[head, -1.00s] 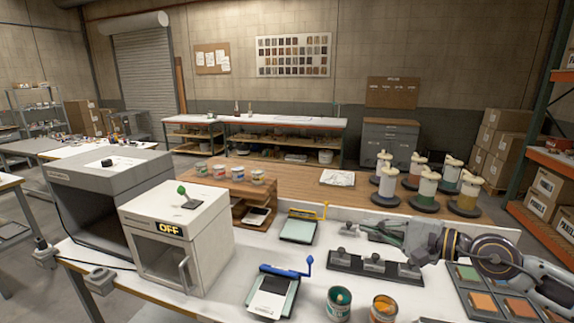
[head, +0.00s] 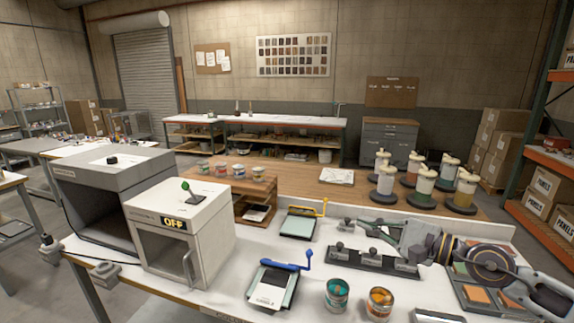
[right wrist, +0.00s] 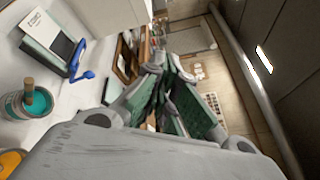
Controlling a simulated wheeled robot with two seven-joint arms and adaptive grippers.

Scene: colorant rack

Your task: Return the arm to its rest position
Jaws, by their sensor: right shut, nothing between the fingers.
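My right gripper (head: 368,229) reaches in from the right side of the head view, above the white table. It is shut and empty, behind the dark holder with grey knobs (head: 373,258). The right wrist view shows its green-padded fingers (right wrist: 160,80) drawn together with nothing between them. My right arm (head: 470,258) stretches over the swatch tray at the table's right. My left gripper is not in view.
A white box marked OFF (head: 205,248) and a larger grey cabinet (head: 98,200) stand at the left. A blue-handled tool (head: 272,280), a teal can (head: 337,294) and an orange can (head: 380,303) are in front.

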